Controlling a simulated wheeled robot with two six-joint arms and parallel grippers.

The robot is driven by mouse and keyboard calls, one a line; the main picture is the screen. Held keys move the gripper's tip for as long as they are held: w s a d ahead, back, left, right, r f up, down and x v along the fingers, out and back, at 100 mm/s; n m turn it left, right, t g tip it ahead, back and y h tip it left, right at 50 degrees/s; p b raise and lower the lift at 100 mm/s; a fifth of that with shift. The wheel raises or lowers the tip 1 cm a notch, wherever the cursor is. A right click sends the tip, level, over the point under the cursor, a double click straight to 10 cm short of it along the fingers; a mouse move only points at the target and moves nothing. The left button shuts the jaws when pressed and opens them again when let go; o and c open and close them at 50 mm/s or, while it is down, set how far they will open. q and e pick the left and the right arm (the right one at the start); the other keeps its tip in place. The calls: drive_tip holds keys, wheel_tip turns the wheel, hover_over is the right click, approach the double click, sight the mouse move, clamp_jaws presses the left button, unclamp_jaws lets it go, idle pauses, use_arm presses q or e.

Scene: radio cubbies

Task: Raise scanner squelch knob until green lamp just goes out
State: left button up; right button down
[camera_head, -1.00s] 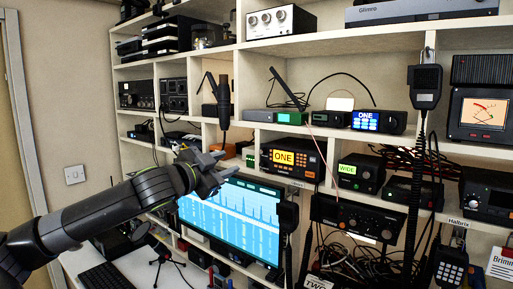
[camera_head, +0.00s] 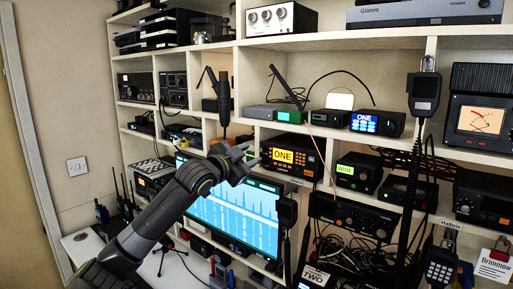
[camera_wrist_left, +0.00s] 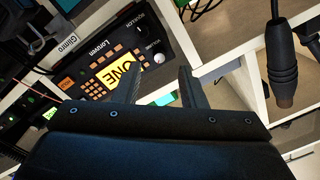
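The scanner (camera_head: 290,157) is a black radio with an orange-yellow display reading ONE, on a middle shelf. In the left wrist view the scanner (camera_wrist_left: 102,66) appears tilted, with orange buttons and a small pale knob (camera_wrist_left: 158,58) near its end. My left gripper (camera_head: 243,160) is just left of the scanner, in front of the shelves. In the left wrist view its two fingers (camera_wrist_left: 160,80) stand apart with nothing held, near the scanner's knob end. My right gripper is not in view.
A monitor (camera_head: 235,215) stands below my left gripper. A black handset (camera_head: 286,212) hangs right of the monitor. A dark hanging microphone (camera_head: 224,100) is above the gripper and shows in the wrist view (camera_wrist_left: 283,70). A green-display radio (camera_head: 357,172) sits right of the scanner.

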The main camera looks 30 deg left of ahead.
sight(261, 150)
use_arm(q)
drive_tip(key=shift+w+d+p, duration=0.1)
drive_tip(key=shift+w+p, duration=0.45)
drive_tip(key=shift+w, duration=1.45)
clamp_jaws()
